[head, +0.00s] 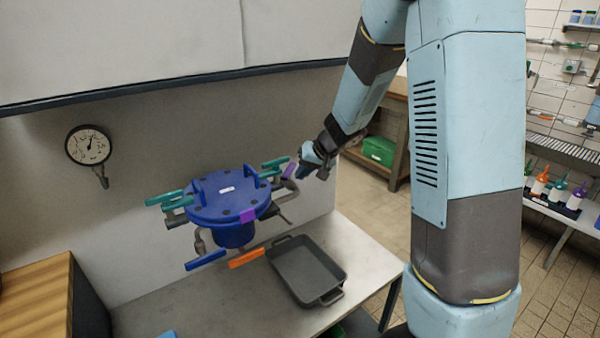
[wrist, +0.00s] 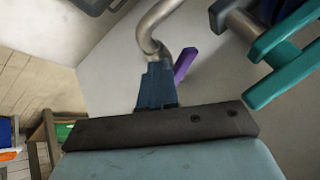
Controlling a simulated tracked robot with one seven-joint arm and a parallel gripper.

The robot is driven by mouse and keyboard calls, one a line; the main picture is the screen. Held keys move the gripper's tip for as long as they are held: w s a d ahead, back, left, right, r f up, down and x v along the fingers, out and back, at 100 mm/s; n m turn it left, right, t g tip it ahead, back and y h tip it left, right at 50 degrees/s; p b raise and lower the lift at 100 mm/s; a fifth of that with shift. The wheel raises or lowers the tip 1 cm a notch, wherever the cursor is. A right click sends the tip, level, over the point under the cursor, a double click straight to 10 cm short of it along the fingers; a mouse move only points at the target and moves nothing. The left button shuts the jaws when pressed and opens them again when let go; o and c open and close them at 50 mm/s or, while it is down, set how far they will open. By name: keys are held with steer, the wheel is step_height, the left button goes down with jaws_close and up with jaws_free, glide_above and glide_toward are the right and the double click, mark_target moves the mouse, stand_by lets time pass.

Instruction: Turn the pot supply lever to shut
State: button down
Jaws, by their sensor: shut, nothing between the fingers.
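The blue pot (head: 232,202) with a bolted lid stands over the bench, with several coloured levers around it. Teal levers sit at its left (head: 165,198) and back right (head: 275,163). A purple lever (head: 289,170) is at the right, and it seems to be the one in the wrist view (wrist: 185,64). Blue (head: 206,260) and orange (head: 247,258) levers hang low in front. No label tells me which is the pot supply lever. My gripper (head: 306,162) is shut and empty, close to the right-hand purple lever; its fingers (wrist: 157,70) show beside a bent grey pipe. Contact is unclear.
A dark tray (head: 306,270) lies on the grey bench (head: 180,305) right of the pot. A gauge (head: 88,145) is on the wall at left. A bent pipe (wrist: 150,28) and teal levers (wrist: 285,72) crowd my gripper. Bare bench lies at the front.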

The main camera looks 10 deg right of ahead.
steer(key=s+f+v, duration=0.1)
steer(key=s+v, duration=0.1)
steer(key=v, duration=0.9)
steer(key=w+d+f+m+y, duration=0.2)
steer(key=d+f+m+y, duration=0.35)
steer(key=d+y, duration=0.2)
steer(key=shift+t, duration=0.5)
steer(key=shift+s+a+r+x, duration=0.1)
steer(key=shift+r+x, duration=0.05)
steer(key=shift+x, duration=2.2)
steer(key=shift+s+a+r+x, duration=0.1)
steer(key=shift+r+x, duration=0.05)
steer(key=shift+x, duration=2.25)
steer(key=shift+s+a+r+x, duration=0.1)
steer(key=shift+a+r+x, duration=0.1)
steer(key=shift+x, duration=2.15)
